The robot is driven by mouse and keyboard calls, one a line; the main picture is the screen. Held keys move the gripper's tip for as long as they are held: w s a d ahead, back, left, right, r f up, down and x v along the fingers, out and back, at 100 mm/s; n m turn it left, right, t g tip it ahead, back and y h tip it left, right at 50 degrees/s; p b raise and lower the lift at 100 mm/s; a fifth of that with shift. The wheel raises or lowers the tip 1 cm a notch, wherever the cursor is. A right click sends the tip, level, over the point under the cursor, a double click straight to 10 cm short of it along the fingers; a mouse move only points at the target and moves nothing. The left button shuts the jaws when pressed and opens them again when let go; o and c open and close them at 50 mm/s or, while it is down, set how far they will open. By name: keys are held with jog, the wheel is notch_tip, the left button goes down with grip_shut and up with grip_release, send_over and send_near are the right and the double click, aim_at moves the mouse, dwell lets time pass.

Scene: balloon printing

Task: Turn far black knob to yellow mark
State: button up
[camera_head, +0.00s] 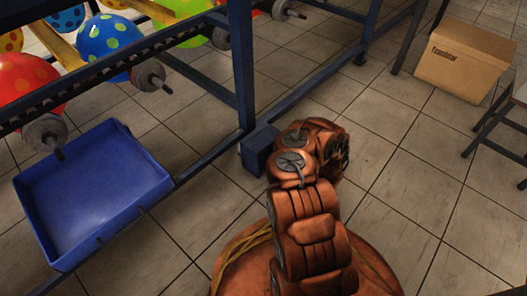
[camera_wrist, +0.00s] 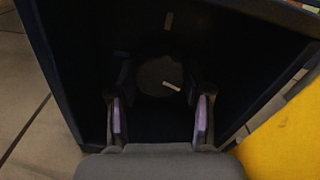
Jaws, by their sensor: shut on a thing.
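In the wrist view a dark round knob (camera_wrist: 155,75) sits inside a dark, box-like recess. It has a short whitish pointer line (camera_wrist: 172,87) on its face, slanting down to the right. My gripper (camera_wrist: 160,108) has a finger on either side of the knob and is shut on it. A small pale mark (camera_wrist: 168,19) shows above the knob, and a faint bluish mark (camera_wrist: 122,54) to its upper left. Their true colours are hard to tell in the dark. In the head view my arm hides the gripper and knob beside the dark blue frame (camera_head: 244,75).
A yellow surface (camera_wrist: 290,140) fills the wrist view's lower right. In the head view a blue tray (camera_head: 95,190) and dotted balloons (camera_head: 103,45) are on the left. A cardboard box (camera_head: 463,60) and a stool (camera_head: 505,115) stand at right. Tiled floor between is clear.

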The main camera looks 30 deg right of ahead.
jog(key=shift+m, duration=0.3)
jog(key=m, duration=0.4)
jog(key=shift+m, duration=0.3)
jog(key=shift+r+m, duration=0.1)
jog(key=shift+m, duration=1.9)
jog(key=o, duration=1.2)
jog(key=shift+c, duration=0.2)
jog(key=shift+a, duration=0.1)
